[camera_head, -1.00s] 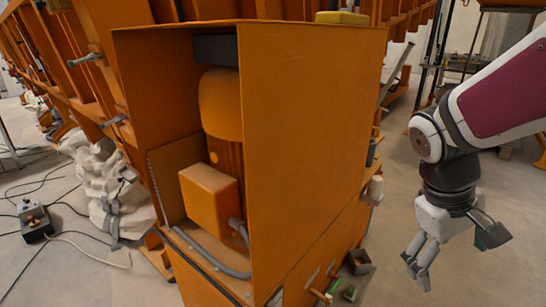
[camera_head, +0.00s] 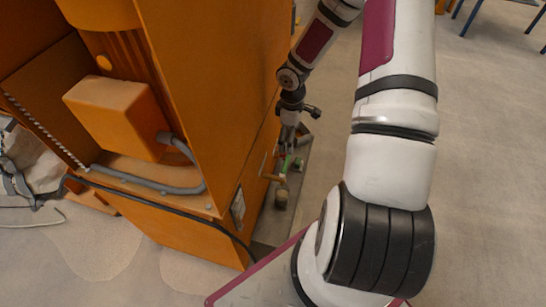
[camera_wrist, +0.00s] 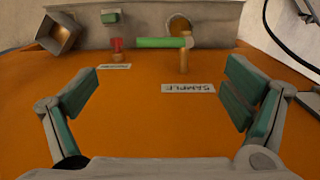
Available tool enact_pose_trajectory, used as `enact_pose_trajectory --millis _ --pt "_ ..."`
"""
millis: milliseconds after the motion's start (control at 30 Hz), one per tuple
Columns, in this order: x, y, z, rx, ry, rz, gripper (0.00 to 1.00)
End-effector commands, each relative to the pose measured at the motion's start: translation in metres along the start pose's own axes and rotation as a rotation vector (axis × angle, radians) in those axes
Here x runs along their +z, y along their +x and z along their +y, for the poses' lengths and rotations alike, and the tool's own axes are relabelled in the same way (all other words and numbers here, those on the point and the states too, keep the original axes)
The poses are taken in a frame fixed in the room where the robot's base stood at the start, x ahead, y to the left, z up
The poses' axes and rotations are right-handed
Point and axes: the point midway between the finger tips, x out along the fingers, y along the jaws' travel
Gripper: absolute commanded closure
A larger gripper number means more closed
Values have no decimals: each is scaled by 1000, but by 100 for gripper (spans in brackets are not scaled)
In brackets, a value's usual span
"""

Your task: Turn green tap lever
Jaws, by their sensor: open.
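The green tap lever (camera_wrist: 160,42) lies crosswise on a brass stem in the wrist view, above a white "SAMPLE" label (camera_wrist: 188,88) on the orange panel. In the head view the green lever (camera_head: 291,163) is small and low beside the orange cabinet. My gripper (camera_wrist: 160,100) is open, with its green-padded fingers wide apart. The lever appears beyond the fingertips and between them, and nothing is held. In the head view my gripper (camera_head: 287,143) hangs close to the lever; whether it touches cannot be told there.
A red knob (camera_wrist: 117,45) with a smaller label stands left of the lever. The orange cabinet (camera_head: 215,90) borders my arm on the left; open floor (camera_head: 480,170) lies right.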

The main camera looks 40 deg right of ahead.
Motion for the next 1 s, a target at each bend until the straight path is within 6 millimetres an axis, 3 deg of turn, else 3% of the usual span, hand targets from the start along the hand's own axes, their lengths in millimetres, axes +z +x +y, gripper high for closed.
enact_pose_trajectory --millis 267,700,1000 --pt "-4 26 -1 -14 -10 27 5" --pt "-5 109 -3 -16 -10 24 5" --pt "-6 146 -3 -14 -9 25 5"
